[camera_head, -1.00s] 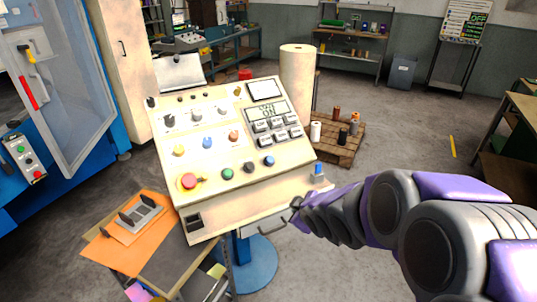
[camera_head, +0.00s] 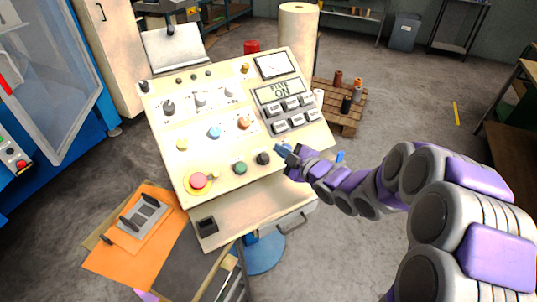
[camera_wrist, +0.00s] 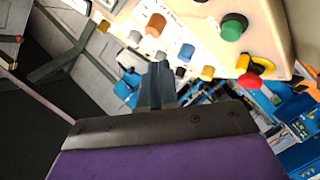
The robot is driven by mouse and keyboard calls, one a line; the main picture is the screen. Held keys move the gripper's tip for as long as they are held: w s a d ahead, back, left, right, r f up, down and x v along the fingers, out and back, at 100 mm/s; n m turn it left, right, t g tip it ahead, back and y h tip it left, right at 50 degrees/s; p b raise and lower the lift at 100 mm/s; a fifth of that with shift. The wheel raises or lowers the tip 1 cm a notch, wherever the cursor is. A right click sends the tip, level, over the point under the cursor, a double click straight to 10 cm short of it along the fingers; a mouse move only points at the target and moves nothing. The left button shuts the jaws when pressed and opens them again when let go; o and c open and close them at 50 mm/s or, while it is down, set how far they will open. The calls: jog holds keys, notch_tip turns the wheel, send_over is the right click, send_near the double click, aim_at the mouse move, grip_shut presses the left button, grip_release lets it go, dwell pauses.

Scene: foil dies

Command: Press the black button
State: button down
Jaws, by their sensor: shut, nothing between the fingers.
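The black button (camera_head: 263,158) is in the bottom row of the slanted cream control panel (camera_head: 255,205), just right of the green button (camera_head: 240,168). My gripper (camera_head: 289,153) is shut and empty, a little to the right of the black button, by the row's right end. The blue button there is largely masked by the gripper tip. I cannot tell whether the gripper touches the panel. In the wrist view, the closed fingers (camera_wrist: 155,85) point up toward the panel, with the green button (camera_wrist: 233,26) at upper right. The black button is not clearly seen there.
The red emergency stop (camera_head: 198,181) sits at the row's left end. Grey keys (camera_head: 290,115) and a display reading ON are above the gripper. A side table with an orange sheet (camera_head: 115,265) stands at lower left. A pallet with spools (camera_head: 345,120) is behind.

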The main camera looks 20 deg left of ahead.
aim_at(265, 158)
jog(key=w+a+f+b, duration=0.2)
jog(key=w+a+f, duration=0.1)
jog(key=f, duration=0.4)
jog(key=shift+a+f, duration=0.2)
jog(key=shift+a, duration=0.45)
dwell(0.4)
jog(key=shift+w+a+f, duration=0.1)
jog(key=shift+a, duration=0.25)
jog(key=shift+d, duration=0.25)
jog(key=shift+a, duration=0.15)
dwell(0.4)
